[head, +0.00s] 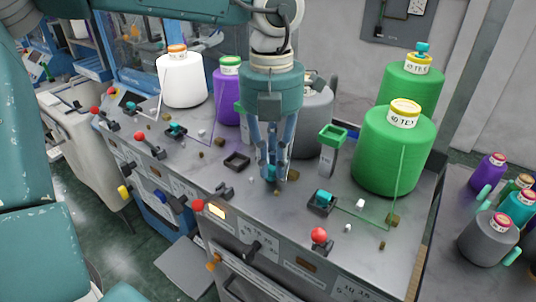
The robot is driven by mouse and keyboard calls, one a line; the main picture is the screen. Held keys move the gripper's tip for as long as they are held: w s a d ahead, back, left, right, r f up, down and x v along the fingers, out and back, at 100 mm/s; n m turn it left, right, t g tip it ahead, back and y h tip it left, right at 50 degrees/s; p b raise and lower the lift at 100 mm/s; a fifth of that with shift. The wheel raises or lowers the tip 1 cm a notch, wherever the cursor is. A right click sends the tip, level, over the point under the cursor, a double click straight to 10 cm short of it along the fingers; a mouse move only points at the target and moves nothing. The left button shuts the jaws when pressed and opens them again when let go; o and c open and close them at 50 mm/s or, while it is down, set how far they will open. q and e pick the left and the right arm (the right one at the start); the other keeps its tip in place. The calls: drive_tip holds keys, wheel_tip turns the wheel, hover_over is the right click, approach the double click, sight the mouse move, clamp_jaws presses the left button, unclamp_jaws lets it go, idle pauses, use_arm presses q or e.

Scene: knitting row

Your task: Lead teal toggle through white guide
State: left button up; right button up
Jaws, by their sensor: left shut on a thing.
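My left gripper (272,178) hangs down over the middle of the grey machine top. Its blue fingers are shut on a small teal toggle (271,173), which is partly hidden by the fingertips. Other teal toggles sit in dark holders at right front (323,198) and left (175,130). A further teal piece (422,47) is on top of the rear green cone. My right gripper is not in view.
A white cone (182,82), a purple cone (227,97), a grey cone (316,112) and a large green cone (392,150) stand along the back. An empty dark square holder (237,161) lies left of the gripper. Red-knobbed levers (319,236) line the front edge.

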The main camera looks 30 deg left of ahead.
use_arm(q)
drive_tip(key=shift+a, duration=0.1)
drive_tip(key=shift+a, duration=0.4)
drive_tip(key=shift+w+a+p, duration=0.15)
drive_tip(key=shift+a+p, duration=0.5)
drive_tip(key=shift+a, duration=1.45)
drive_tip(key=shift+w+d+p, duration=0.1)
drive_tip(key=shift+p, duration=0.2)
